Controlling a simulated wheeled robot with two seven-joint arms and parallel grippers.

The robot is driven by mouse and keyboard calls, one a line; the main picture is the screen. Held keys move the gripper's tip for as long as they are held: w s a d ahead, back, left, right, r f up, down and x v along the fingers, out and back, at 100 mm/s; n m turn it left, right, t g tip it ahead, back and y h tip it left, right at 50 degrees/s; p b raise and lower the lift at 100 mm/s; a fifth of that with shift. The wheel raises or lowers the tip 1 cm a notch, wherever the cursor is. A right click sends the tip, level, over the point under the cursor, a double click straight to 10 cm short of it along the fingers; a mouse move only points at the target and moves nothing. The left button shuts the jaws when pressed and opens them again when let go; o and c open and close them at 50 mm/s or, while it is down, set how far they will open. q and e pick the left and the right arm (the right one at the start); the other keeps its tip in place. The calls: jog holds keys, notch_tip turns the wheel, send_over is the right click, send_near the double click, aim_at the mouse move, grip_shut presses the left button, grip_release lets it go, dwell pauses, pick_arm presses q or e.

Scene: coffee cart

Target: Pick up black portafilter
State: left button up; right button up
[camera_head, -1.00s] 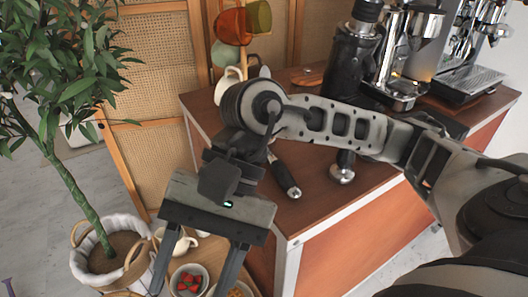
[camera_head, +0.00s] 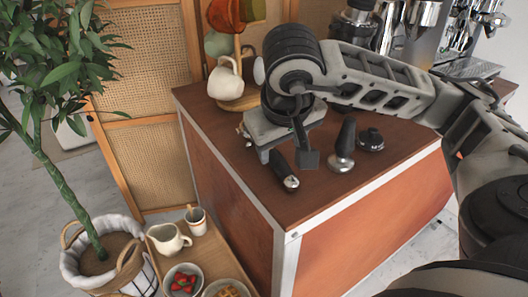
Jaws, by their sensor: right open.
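The black portafilter (camera_head: 281,170) lies on the brown cart top, near its front left corner. Its dark handle with a metal end shows just below my right gripper (camera_head: 286,160); the rest is mostly hidden behind the gripper. My right gripper is open and tilted down over the portafilter, with its fingers near the handle. I cannot tell whether they touch it. My left gripper is not in view.
A black-handled tamper (camera_head: 342,150) and a round black tool (camera_head: 370,140) stand right of the gripper. A mug tree with a white cup (camera_head: 226,82) stands behind. A lower wooden shelf holds a cream pitcher (camera_head: 168,238) and bowls. A potted plant (camera_head: 70,215) stands left.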

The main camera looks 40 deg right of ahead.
aim_at(280, 161)
jog(key=shift+x, duration=3.1)
jog(key=shift+s+a+f, duration=0.1)
jog(key=shift+s, duration=0.05)
jog(key=shift+c, duration=0.3)
jog(key=c, duration=1)
grip_shut()
